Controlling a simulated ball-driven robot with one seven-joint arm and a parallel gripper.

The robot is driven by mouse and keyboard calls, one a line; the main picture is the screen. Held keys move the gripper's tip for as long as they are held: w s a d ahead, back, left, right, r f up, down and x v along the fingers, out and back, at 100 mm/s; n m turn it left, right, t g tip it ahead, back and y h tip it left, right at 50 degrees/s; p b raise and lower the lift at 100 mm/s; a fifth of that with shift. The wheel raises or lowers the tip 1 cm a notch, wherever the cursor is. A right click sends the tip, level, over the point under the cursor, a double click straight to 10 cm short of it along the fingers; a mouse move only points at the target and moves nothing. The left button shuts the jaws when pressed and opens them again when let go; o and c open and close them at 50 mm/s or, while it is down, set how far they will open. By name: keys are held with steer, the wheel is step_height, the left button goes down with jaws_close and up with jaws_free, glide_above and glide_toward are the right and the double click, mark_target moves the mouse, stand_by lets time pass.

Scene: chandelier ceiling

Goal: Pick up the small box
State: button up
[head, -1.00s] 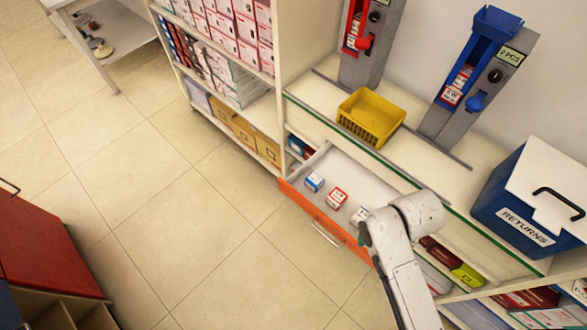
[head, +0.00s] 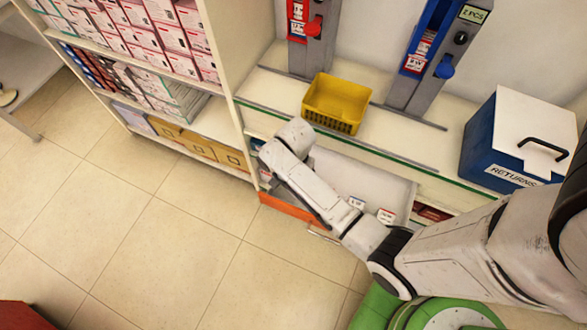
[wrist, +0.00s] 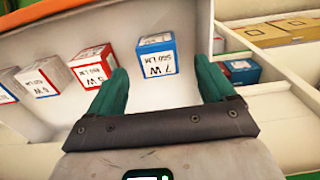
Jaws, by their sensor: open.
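Several small white boxes with coloured edges lie in a row in an open drawer (head: 385,184) with an orange front. In the wrist view a blue-edged box marked 7 W (wrist: 156,58) is just ahead of and between the two teal fingertips of my gripper (wrist: 160,80). My gripper is open and empty. A red-edged box (wrist: 92,66) is just left of the left finger, with another red-edged box (wrist: 43,79) farther left and part of a blue-edged one at the edge. In the head view my arm hides the gripper and the drawer's left end; two boxes show, one blue-edged (head: 356,202), one red-edged (head: 386,215).
A yellow basket (head: 338,103) stands on the counter above the drawer. A blue RETURNS bin (head: 487,140) is at its right. Two dispensers (head: 423,62) stand behind. Shelves of boxes (head: 170,85) are at left. The tiled floor (head: 130,240) in front is mostly clear.

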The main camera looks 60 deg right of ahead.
steer(key=shift+s+d+f, duration=0.1)
steer(key=shift+f, duration=2.8)
steer(key=c, duration=1.1)
